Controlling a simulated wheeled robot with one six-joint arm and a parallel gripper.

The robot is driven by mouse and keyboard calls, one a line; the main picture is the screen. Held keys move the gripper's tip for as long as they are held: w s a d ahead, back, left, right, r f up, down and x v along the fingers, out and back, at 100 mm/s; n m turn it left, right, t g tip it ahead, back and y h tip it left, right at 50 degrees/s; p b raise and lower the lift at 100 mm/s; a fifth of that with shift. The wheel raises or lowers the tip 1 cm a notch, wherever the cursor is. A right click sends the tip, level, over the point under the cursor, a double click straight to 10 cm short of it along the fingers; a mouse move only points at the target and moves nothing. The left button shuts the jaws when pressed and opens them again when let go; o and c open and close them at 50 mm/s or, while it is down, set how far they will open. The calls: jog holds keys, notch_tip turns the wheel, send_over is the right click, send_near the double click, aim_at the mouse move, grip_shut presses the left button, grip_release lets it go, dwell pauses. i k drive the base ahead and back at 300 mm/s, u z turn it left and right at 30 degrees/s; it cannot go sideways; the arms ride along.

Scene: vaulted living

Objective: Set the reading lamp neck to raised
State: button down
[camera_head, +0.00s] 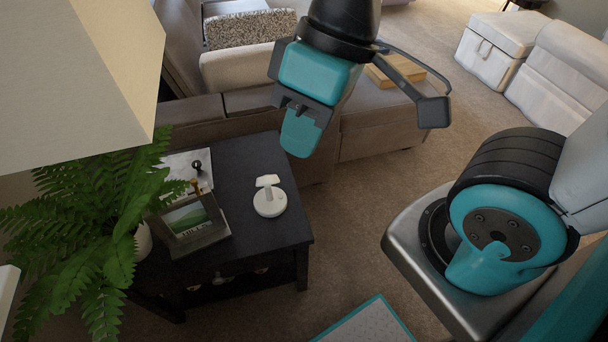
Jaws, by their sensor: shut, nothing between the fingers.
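A small white reading lamp (269,204) stands on the dark side table (255,157), near its right edge. It has a round base, a short neck and a flat pale head. The neck looks low, with the head just above the base, but its exact angle is too small to tell. My gripper (300,133) hangs above and to the right of the lamp in the picture, apart from it. Its teal fingers are shut with nothing between them.
A framed picture (192,222) and a leafy fern (95,225) stand left of the lamp. A large cream lampshade (75,80) fills the upper left. A brown sofa (235,104) stands behind the table. Carpet (345,215) lies open to the right.

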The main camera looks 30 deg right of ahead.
aim_at(266, 180)
jog(key=z, duration=1.1)
jog(key=k, duration=1.6)
jog(key=u, duration=1.05)
jog(key=i, duration=0.5)
jog(key=u, duration=0.05)
